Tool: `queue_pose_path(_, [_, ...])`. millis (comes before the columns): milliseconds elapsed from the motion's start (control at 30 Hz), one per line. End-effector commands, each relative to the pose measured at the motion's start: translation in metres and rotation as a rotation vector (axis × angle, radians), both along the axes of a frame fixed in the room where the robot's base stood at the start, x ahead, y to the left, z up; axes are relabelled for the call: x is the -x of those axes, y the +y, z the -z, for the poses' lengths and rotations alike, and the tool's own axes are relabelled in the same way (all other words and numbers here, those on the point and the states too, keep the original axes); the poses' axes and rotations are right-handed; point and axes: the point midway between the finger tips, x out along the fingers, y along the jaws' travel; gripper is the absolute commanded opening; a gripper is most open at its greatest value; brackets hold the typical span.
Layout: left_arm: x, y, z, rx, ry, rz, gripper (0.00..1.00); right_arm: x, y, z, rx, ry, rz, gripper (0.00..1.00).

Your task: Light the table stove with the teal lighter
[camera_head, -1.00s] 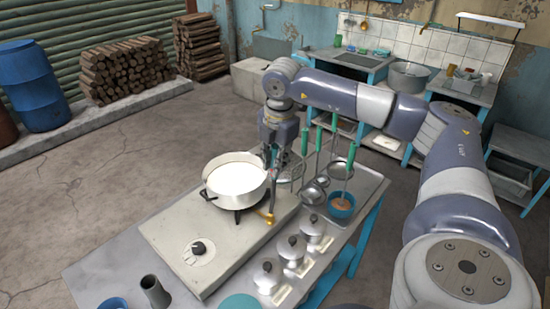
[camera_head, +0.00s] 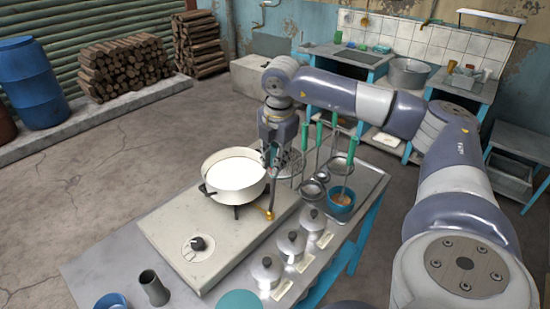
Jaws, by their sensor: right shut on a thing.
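The table stove (camera_head: 165,232) is a flat grey unit with a black knob (camera_head: 198,243) on its front. A white pot (camera_head: 234,189) with pale contents stands on its burner. My right gripper (camera_head: 273,162) points down just beyond the pot's right side. It is shut on the teal lighter (camera_head: 271,190), whose handle is mostly hidden by the fingers. The dark stem hangs steeply down beside the pot toward a brass-coloured part (camera_head: 269,213) at the stove's right edge. I cannot tell whether they touch. No flame shows. My left gripper is not in view.
Several lidded white jars (camera_head: 291,243) stand right of the stove. Ladles with green handles (camera_head: 318,143) hang close behind, right of the gripper. A blue bowl (camera_head: 341,202) sits on the tray. A grey vase (camera_head: 154,288) stands at the front left.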

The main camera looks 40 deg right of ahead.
Motion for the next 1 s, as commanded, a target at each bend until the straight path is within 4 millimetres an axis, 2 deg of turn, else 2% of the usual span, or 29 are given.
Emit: queue_pose_path(1000, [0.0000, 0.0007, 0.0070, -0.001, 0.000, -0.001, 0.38, -0.0003, 0.0001, 0.0055, 0.000, -0.001, 0.000, 0.00])
